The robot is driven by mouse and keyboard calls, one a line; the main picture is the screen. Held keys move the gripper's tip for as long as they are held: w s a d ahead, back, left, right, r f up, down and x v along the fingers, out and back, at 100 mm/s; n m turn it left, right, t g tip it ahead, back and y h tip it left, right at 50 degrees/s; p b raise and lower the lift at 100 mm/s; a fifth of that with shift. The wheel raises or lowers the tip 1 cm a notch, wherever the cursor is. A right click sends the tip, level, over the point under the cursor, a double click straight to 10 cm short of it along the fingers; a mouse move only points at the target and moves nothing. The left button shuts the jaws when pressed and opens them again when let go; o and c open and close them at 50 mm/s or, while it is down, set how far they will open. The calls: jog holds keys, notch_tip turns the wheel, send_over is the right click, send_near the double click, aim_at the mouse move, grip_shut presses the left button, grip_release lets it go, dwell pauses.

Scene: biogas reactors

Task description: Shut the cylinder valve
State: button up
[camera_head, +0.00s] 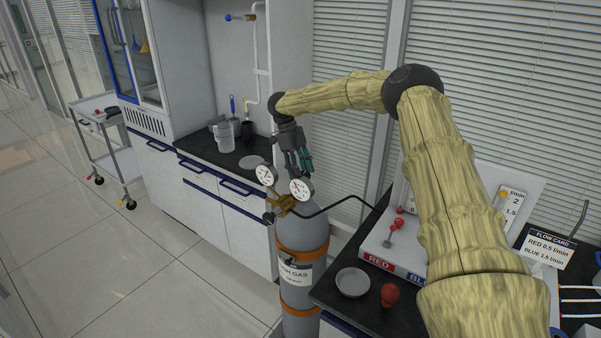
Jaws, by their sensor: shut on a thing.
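The grey gas cylinder (301,231) stands upright at the middle of the view, with orange straps around it and a label on its front. Its brass regulator (284,205) carries two round white gauges, the left one (266,174) and the right one (301,188). My gripper (301,172) reaches down from above, right at the cylinder's top, behind the gauges. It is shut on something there. The valve handle is hidden by the gauges and the fingers, so I cannot see its position.
A bench (330,296) at the right holds a metal dish (352,282), a red bulb (390,294) and the RED/BLUE panel (393,266). A black hose (345,203) runs to it. A counter (202,150) with jugs stands behind left. The floor at left is open around a trolley (104,135).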

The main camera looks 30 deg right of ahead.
jog(key=shift+s+d+f+m+y, duration=0.1)
jog(key=shift+f+m+y, duration=0.1)
jog(key=shift+m, duration=0.4)
jog(key=shift+d+f+m+y, duration=0.1)
jog(key=shift+m+y, duration=0.1)
jog(key=shift+m, duration=0.4)
jog(key=shift+m+b, duration=0.35)
jog(key=shift+m, duration=0.05)
jog(key=shift+s+f, duration=0.1)
jog(key=shift+s, duration=0.1)
jog(key=o, duration=1.1)
jog(key=shift+d, duration=0.15)
jog(key=shift+w+a+r, duration=0.2)
jog(key=shift+r, duration=0.1)
jog(key=v, duration=1.1)
jog(key=shift+w+d+r, duration=0.15)
jog(key=shift+w+d, duration=0.15)
jog(key=shift+d, duration=0.05)
